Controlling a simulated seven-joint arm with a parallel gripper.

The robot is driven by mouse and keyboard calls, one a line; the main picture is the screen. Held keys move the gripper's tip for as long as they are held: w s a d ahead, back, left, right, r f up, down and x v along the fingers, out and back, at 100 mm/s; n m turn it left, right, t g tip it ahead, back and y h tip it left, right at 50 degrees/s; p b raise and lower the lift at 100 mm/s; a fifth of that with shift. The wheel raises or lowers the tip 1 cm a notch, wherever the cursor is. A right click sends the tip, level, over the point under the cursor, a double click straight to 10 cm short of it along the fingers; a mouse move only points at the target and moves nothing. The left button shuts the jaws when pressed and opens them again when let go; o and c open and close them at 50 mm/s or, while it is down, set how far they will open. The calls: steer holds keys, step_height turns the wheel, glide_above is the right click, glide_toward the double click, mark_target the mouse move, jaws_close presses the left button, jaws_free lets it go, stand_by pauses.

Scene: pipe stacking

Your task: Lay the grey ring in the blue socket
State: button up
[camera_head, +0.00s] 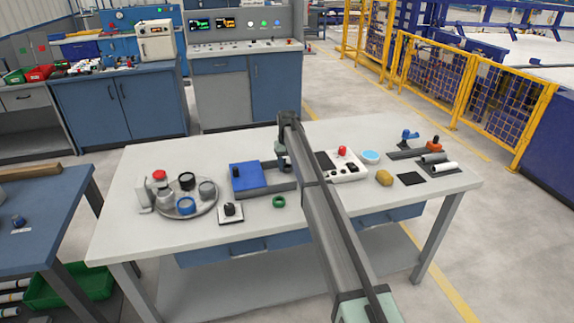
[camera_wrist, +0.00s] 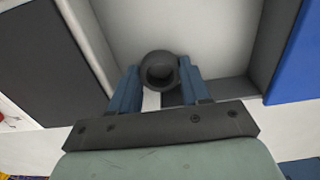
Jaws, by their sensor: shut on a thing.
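The grey ring (camera_wrist: 158,56) is between the blue fingers of my gripper (camera_wrist: 160,76) in the wrist view. My gripper is shut on it, and a pale grey tray floor lies beyond it. In the head view my gripper (camera_head: 284,164) is over the grey tray (camera_head: 284,184) beside the blue box, and the ring cannot be made out there. The blue socket (camera_head: 185,206) is an open round cup at the front of the round grey plate at the left. My gripper is well to the right of it and apart from it.
The round plate (camera_head: 206,212) also bears a black cup (camera_head: 187,180), a grey cup (camera_head: 207,189) and a red-topped piece (camera_head: 159,176). The blue box (camera_head: 247,178), a black knob block (camera_head: 231,212) and a green ring (camera_head: 279,202) stand between the plate and my arm.

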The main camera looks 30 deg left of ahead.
steer(key=shift+f, duration=0.15)
steer(key=o, duration=1)
step_height(320, 180, up, 11)
steer(key=shift+r, duration=0.7)
steer(key=shift+c, duration=1)
